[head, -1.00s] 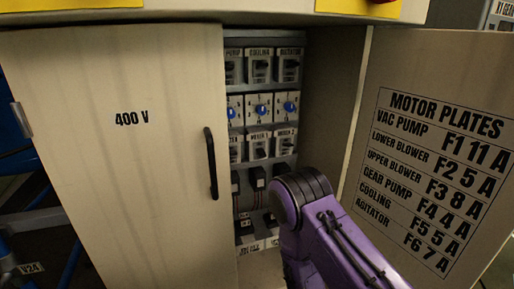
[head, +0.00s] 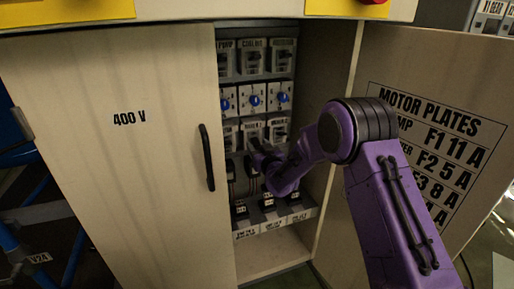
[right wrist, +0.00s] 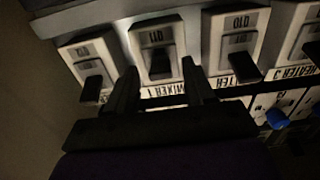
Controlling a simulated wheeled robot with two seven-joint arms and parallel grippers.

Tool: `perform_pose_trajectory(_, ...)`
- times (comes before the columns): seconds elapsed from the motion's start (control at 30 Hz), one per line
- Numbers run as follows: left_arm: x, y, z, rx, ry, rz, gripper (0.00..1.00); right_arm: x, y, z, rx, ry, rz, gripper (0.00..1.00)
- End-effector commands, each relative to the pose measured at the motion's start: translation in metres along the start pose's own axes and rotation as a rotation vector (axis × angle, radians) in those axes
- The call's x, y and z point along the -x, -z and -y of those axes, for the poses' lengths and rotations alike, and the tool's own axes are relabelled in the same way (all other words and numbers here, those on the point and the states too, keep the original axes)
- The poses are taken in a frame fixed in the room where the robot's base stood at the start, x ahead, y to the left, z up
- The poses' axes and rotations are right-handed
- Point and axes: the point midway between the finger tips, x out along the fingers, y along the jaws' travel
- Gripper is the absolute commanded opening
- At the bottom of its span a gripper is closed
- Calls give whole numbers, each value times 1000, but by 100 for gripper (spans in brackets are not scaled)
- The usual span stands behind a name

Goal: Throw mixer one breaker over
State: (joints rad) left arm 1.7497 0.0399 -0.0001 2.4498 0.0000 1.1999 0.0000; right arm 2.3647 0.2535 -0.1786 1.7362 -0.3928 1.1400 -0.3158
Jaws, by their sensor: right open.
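The mixer one breaker (right wrist: 158,35) is a pale block with a dark lever (right wrist: 160,63), in the middle of the right wrist view, above a label reading MIXER 1. My right gripper (right wrist: 160,82) is open, with one dark finger on each side of that lever. I cannot tell whether the fingers touch it. The lever looks shorter in this view than its neighbours' levers. In the head view my right gripper (head: 260,158) is inside the cabinet at the third row of breakers, partly covering it. My left gripper is out of view.
Neighbouring breakers (right wrist: 235,38) stand close on both sides. Blue-knobbed switches (head: 253,100) sit in the row above in the head view. The closed left door (head: 110,180) marked 400 V and the open right door (head: 440,90) with motor plates flank the opening.

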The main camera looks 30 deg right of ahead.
Motion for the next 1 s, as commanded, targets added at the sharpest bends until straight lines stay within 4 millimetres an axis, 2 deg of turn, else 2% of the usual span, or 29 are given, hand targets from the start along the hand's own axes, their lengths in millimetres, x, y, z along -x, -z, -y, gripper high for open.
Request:
perform_pose_trajectory(0.13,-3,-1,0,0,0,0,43,-13,-1,0,-1,1,1,53)
perform_pose_trajectory(0.37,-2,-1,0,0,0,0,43,-15,0,0,-1,1,1,53)
perform_pose_trajectory(0.4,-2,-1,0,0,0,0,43,-15,0,0,-1,1,1,50)
perform_pose_trajectory(0.47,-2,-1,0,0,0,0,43,-15,0,0,-1,1,1,30)
perform_pose_trajectory(0.5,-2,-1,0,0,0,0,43,-15,0,0,-1,1,1,17)
perform_pose_trajectory(0.57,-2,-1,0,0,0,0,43,-15,0,0,-1,1,1,0)
perform_pose_trajectory(0.67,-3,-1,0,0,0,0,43,-15,-1,0,-1,0,0,0)
perform_pose_trajectory(0.83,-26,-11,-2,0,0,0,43,-16,-12,1,2,1,-85,0)
perform_pose_trajectory(1.0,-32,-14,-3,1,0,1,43,-17,-9,0,0,1,-148,0)
